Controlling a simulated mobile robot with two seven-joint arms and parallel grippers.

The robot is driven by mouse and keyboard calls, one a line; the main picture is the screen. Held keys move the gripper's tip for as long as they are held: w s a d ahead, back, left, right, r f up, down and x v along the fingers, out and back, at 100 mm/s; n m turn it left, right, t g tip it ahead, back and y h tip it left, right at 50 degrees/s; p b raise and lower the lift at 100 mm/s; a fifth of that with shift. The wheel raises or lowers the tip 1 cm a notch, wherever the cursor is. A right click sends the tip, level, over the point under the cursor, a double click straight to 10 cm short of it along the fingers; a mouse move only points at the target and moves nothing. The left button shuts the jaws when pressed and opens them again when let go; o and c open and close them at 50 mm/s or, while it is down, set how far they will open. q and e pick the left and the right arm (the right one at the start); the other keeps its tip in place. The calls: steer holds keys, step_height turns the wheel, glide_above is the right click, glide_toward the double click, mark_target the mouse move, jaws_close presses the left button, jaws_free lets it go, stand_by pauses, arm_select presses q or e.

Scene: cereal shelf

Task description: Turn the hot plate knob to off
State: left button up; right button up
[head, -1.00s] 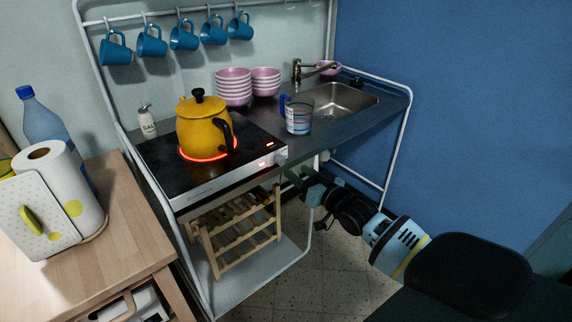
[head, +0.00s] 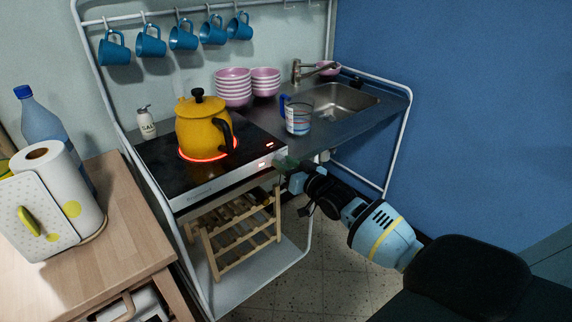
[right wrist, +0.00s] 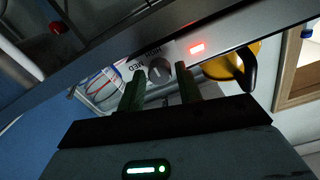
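The hot plate (head: 185,180) lies on the counter, its ring glowing red under the yellow kettle (head: 203,130). Red displays are lit near its right end. The round grey knob (right wrist: 159,70) shows on its front panel in the right wrist view, with a MED label beside it. My right gripper (head: 286,163) is at the right end of that front panel. Its two green fingers (right wrist: 160,72) are apart, one on each side of the knob in the wrist picture; contact is not clear. In the head view the gripper hides the knob. My left gripper is not in view.
A measuring cup (head: 298,117), pink bowls (head: 233,88) and a sink (head: 340,102) are right of the hot plate. A wooden rack (head: 243,240) stands below. A white frame leg (head: 309,205) rises near my right gripper. A wooden table (head: 130,225) is at left.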

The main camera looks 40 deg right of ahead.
steer(key=c, duration=0.6)
steer(key=shift+c, duration=0.2)
